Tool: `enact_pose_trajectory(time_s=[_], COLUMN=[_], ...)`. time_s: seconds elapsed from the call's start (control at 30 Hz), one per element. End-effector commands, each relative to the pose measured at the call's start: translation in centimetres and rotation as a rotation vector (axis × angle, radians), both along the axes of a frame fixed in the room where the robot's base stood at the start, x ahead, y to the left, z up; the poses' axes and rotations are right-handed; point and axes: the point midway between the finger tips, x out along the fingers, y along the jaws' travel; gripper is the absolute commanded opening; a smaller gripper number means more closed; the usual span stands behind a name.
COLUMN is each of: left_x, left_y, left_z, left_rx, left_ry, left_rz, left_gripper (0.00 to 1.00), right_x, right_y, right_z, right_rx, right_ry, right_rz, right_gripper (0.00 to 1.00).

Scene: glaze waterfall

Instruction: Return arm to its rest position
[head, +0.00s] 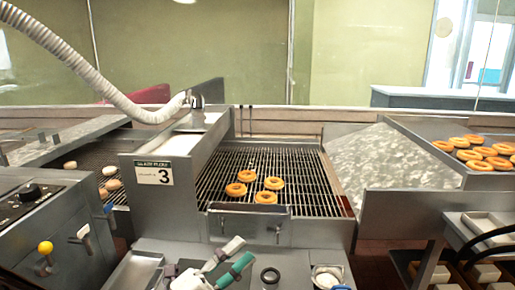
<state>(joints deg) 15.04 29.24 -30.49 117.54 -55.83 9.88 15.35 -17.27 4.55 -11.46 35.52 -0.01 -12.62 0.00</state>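My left gripper (238,254) is low in the head view, over the front of the machine. Its two fingers, one pale and one teal, point up to the right with a gap between them. It looks open, and I see nothing held in it. The white body (188,281) behind the fingers is partly cut off by the bottom edge.
Several orange-brown donuts (266,197) lie on the wire grate (310,178) ahead. A metal cup (327,271) with white contents and a dark ring (270,277) are close at the front. A ribbed hose (75,62) arches at left. More donuts fill the right tray (400,125).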

Motion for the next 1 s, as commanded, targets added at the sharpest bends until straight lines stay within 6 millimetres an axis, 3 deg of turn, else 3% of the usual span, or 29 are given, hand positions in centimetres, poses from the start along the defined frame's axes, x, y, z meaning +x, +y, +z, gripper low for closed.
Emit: enact_pose_trajectory(time_s=[0.1,0.2,0.27,0.4,0.5,0.63,1.0], left_x=[1.5,1.7,0.7,-4.1,-8.3,-13.2,-24.4], left_y=[5.3,10.0,12.6,16.4,17.4,17.7,16.8], left_z=[-1.7,-6.1,-9.7,-18.2,-22.6,-26.2,-30.7], left_rx=[-0.277,-0.445,-0.520,-0.611,-0.622,-0.607,-0.514], left_ry=[0.252,0.506,0.677,1.069,1.295,1.521,1.974], left_rz=[0.256,0.475,0.603,0.847,0.958,1.051,1.174], left_gripper=[0.35,0.35,0.35,0.35,0.35,0.35,0.35], right_x=[0.0,0.0,0.0,0.0,0.0,0.0,0.1], right_y=[0.0,0.0,0.0,0.0,0.0,0.0,0.0], right_z=[0.0,0.0,0.0,0.0,0.0,0.0,0.0], right_rx=[0.000,0.000,0.000,0.000,0.000,0.000,0.000], right_ry=[0.000,0.000,0.000,0.000,0.000,0.000,-0.001], right_rz=[0.000,0.000,0.000,0.000,0.000,0.000,0.000], right_gripper=[0.31,0.31,0.31,0.31,0.31,0.31,0.31])
